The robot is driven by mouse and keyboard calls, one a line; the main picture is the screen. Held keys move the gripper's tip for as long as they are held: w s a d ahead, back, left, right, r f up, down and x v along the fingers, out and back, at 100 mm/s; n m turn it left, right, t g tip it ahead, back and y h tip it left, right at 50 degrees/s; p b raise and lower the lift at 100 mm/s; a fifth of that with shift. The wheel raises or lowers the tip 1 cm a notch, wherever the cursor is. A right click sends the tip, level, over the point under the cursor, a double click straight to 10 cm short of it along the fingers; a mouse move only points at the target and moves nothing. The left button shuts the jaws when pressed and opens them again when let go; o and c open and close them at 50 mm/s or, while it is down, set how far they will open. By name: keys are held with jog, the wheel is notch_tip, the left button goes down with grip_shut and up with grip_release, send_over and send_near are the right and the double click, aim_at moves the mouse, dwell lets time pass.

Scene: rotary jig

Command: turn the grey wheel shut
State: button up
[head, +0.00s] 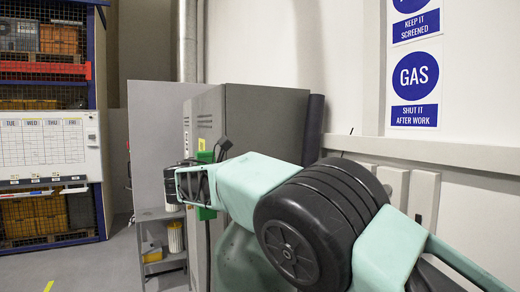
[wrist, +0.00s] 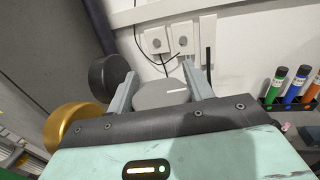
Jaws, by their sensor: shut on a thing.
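The grey wheel (wrist: 158,96) shows in the wrist view between the two fingers of my gripper (wrist: 161,72). It is a round grey disc with a short white line on its face. The fingers stand on its left and right sides, and my gripper is shut on it. Its lower part is hidden behind the dark front edge of my gripper. In the head view I cannot make out the wheel, and my mint-green arm fills the middle and right.
In the wrist view a black wheel (wrist: 108,76) and a brass wheel (wrist: 72,126) sit close on the left. Wall sockets (wrist: 181,42) with a cable lie behind. Several coloured markers (wrist: 294,86) stand at right. A grey cabinet (head: 265,118) stands behind my arm in the head view.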

jog(key=shift+d+r+m+g+h+p, duration=0.1)
jog(key=shift+r+m+g+h+p, duration=0.1)
jog(key=shift+m+g+h+p, duration=0.4)
jog(key=shift+d+r+m+g+h+p, duration=0.15)
jog(key=shift+m+g+p, duration=0.15)
jog(key=shift+g+p, duration=0.55)
jog(key=shift+a+p, duration=0.1)
jog(key=shift+p, duration=0.25)
jog(key=shift+s+f+m+p, duration=0.15)
jog(key=shift+f+m+p, duration=0.1)
jog(key=shift+m+p, duration=0.05)
jog(key=o, duration=0.7)
jog(key=shift+f, duration=0.1)
jog(key=shift+f+t+b, duration=0.15)
jog(key=shift+t+b, duration=0.1)
jog(key=shift+b, duration=0.7)
